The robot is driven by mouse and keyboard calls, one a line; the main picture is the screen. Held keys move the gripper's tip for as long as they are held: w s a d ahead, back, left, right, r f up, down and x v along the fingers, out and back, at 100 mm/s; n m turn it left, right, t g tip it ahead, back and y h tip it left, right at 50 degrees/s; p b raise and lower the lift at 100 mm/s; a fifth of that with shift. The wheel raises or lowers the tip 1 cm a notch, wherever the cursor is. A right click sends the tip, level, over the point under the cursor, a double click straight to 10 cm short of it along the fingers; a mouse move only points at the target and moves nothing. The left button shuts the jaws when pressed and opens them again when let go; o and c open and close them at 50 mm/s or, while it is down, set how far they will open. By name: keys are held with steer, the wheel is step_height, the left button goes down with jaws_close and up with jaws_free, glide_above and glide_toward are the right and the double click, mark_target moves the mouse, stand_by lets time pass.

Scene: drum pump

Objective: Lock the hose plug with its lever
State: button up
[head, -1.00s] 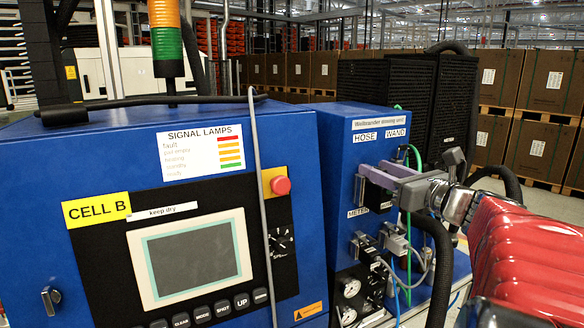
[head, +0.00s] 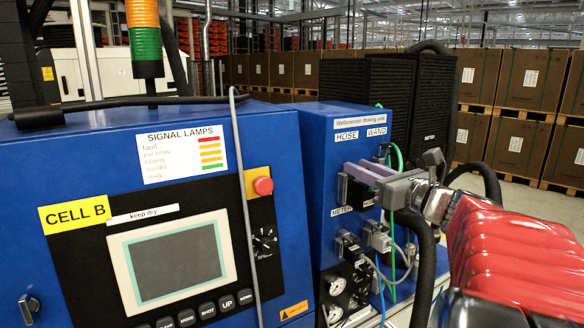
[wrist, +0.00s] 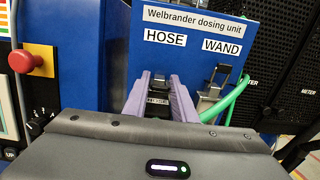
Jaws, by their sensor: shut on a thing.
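My gripper (head: 364,172) reaches in from the right to the HOSE side of the blue dosing unit (head: 313,150). In the wrist view its two purple fingers stand on either side of a small dark and metal part (wrist: 158,83) below the HOSE label (wrist: 165,37). The gripper is shut on this part, which appears to be the hose plug's lever. The fingers and gripper body hide most of the plug, so the lever's angle cannot be told. A black block (head: 351,196) shows just below the fingers in the head view.
Right of my fingers is the WAND connection with a metal latch (wrist: 212,92) and a green hose (wrist: 237,92). Lower METER plugs (head: 378,237) carry thin hoses. A thick black hose (head: 422,265) hangs close under my arm. The control panel (head: 172,258) is left.

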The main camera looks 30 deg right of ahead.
steer(key=shift+f+t, duration=0.15)
steer(key=shift+t, duration=0.35)
steer(key=o, duration=0.9)
steer(key=shift+o, duration=0.2)
steer(key=shift+s, duration=0.1)
steer(key=s+f, duration=0.1)
steer(key=s, duration=1.2)
steer(key=shift+s+d+f, duration=0.15)
steer(key=shift+s+f, duration=0.1)
steer(key=shift+s, duration=0.05)
